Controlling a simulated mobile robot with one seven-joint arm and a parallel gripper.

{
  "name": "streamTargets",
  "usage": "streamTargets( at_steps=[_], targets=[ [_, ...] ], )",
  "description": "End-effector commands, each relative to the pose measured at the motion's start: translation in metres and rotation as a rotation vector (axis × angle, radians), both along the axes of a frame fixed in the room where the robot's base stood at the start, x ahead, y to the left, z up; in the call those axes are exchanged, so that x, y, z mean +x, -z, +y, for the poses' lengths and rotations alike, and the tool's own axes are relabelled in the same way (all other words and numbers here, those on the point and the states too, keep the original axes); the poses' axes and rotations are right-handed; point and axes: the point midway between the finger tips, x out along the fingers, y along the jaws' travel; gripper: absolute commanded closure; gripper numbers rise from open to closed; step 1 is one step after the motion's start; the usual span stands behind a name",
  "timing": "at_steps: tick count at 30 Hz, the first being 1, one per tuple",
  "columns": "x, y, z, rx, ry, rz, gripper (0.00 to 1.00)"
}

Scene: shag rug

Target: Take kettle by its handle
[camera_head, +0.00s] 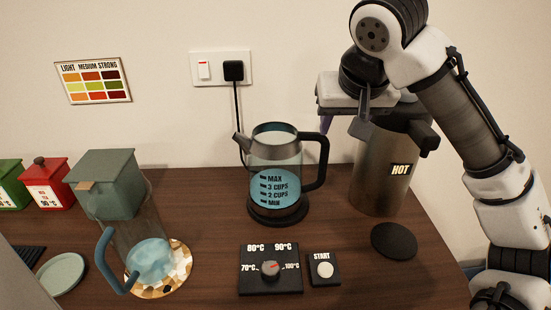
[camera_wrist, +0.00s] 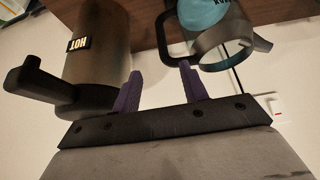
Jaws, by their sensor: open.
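The kettle (camera_head: 275,165) is clear glass with blue water and level marks. It stands upright on a black round base (camera_head: 277,210), spout to the left, black handle (camera_head: 323,165) to the right. My gripper (camera_head: 345,125) is open and empty, above and to the right of the handle, in front of the wall. In the wrist view the picture is upside down: the kettle (camera_wrist: 205,18) and its handle (camera_wrist: 161,38) are at the top. My gripper's purple fingers (camera_wrist: 160,74) point toward the handle, the right fingertip overlapping its edge; contact cannot be told.
A steel HOT flask (camera_head: 375,175) stands right of the kettle, close to my gripper; it also shows in the wrist view (camera_wrist: 95,45). A dial panel (camera_head: 270,282) and START button (camera_head: 324,268) lie in front. A glass pitcher (camera_head: 128,235) is at left.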

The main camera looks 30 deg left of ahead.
Motion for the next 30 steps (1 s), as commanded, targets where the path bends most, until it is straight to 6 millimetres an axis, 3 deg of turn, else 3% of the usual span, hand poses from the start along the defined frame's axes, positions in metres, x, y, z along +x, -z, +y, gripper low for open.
streamTargets(
  at_steps=[5,15,23,30],
  targets=[
    [0.006,0.012,0.004,0.001,0.000,0.002,0.57],
    [0.031,0.066,0.021,-0.001,0.001,0.001,0.57],
    [0.038,0.082,0.027,-0.001,0.000,0.000,0.57],
    [0.051,0.113,0.039,-0.001,0.000,0.001,0.57]
  ],
)
